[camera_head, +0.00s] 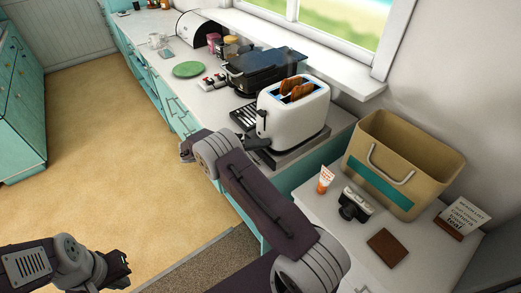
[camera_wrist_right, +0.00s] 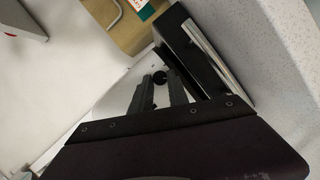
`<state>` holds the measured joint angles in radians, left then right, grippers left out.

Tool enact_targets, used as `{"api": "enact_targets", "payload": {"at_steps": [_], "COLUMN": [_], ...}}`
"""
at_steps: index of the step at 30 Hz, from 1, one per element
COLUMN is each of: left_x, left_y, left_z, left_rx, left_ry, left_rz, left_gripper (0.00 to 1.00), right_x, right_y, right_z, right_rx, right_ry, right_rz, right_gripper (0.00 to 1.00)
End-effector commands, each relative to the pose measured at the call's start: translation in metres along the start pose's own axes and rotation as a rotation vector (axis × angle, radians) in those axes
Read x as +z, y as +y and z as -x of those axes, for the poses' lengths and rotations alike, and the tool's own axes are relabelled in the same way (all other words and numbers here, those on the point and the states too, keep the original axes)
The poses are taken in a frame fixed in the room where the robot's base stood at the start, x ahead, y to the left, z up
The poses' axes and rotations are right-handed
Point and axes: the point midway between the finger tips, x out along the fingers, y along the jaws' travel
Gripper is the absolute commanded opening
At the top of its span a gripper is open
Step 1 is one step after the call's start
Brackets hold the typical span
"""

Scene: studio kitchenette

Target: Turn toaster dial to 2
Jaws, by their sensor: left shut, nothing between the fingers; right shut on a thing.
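The white toaster (camera_head: 293,112) stands on the counter with toasted slices sticking out of its top slots. In the right wrist view, a dark round toaster dial (camera_wrist_right: 160,77) sits on the white toaster face (camera_wrist_right: 122,90), between the tips of my right gripper (camera_wrist_right: 162,84). My right gripper is shut on the dial. In the head view, my right gripper (camera_head: 258,143) is at the toaster's lower front, and the dial is hidden there. Dial markings and its setting cannot be read. My left gripper (camera_head: 122,270) is shut and empty at the lower left, far from the toaster.
A black appliance (camera_head: 262,72) stands just behind the toaster. A green plate (camera_head: 188,69) lies farther along the counter. A tan basket (camera_head: 400,165), a camera (camera_head: 355,204) and an orange-white tube (camera_head: 325,180) are on the right surface. The floor at left is clear.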

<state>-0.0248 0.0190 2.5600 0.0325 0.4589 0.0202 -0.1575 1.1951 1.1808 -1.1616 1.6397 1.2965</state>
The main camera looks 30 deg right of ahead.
Motion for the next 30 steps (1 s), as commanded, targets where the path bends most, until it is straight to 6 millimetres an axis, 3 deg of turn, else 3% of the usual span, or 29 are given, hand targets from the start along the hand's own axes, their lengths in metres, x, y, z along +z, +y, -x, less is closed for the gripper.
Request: {"api": "enact_targets", "payload": {"at_steps": [6, 21, 22, 24, 30], "left_x": [0.001, 0.0011, 0.0011, 0.0011, 0.0011], "left_y": [-0.0002, -0.0002, -0.0002, -0.0002, -0.0002], "left_z": [-0.0104, -0.0111, -0.0111, -0.0111, -0.0112], "left_rx": [0.0, 0.0, 0.0, 0.0, 0.0], "left_ry": [0.0, 0.0, 0.0, 0.0, 0.0], "left_rz": [0.0, 0.0, 0.0, 0.0, 0.0], "left_gripper": [0.0, 0.0, 0.0, 0.0, 0.0], "right_x": [0.0003, -0.0004, -0.0004, -0.0004, -0.0003], "right_y": [-0.002, -0.0005, -0.0005, -0.0005, -0.0006], "right_z": [-0.0004, 0.0, 0.0, 0.0, 0.0001], "right_rx": [0.019, 0.026, 0.026, 0.026, 0.026], "right_ry": [-0.005, -0.006, -0.006, -0.006, -0.006], "right_rz": [0.057, 0.073, 0.073, 0.073, 0.073], "right_gripper": [0.0, 0.0, 0.29, 0.42, 0.42]}}
